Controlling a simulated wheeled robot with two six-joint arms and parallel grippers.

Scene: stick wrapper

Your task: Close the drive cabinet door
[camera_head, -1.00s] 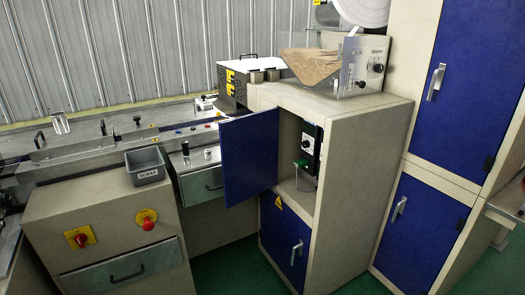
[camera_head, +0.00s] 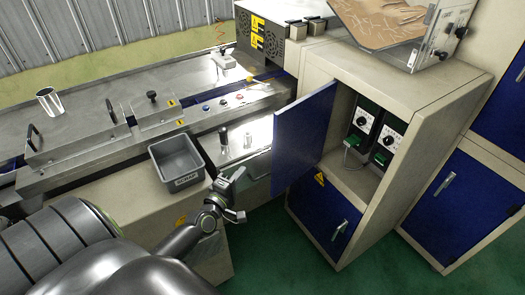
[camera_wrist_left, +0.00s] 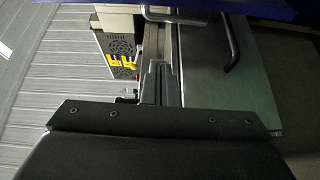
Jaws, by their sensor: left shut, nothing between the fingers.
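The blue drive cabinet door (camera_head: 303,138) stands open, swung out to the left of the cabinet opening. The cream cabinet (camera_head: 415,115) shows drive units with dials and green connectors (camera_head: 370,130) inside its upper compartment. My left gripper (camera_head: 238,180) is shut and empty, in front of the machine and left of the door, apart from it in the head view. In the left wrist view, a dark blue strip along the top edge (camera_wrist_left: 225,10) looks like part of the door. My right gripper is not in view.
A grey bin (camera_head: 177,163) sits on the machine just left of my gripper. A lower blue door (camera_head: 322,222) is shut beneath the opening. Another cabinet with blue doors (camera_head: 450,205) stands to the right. Green floor (camera_head: 270,255) lies clear in front.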

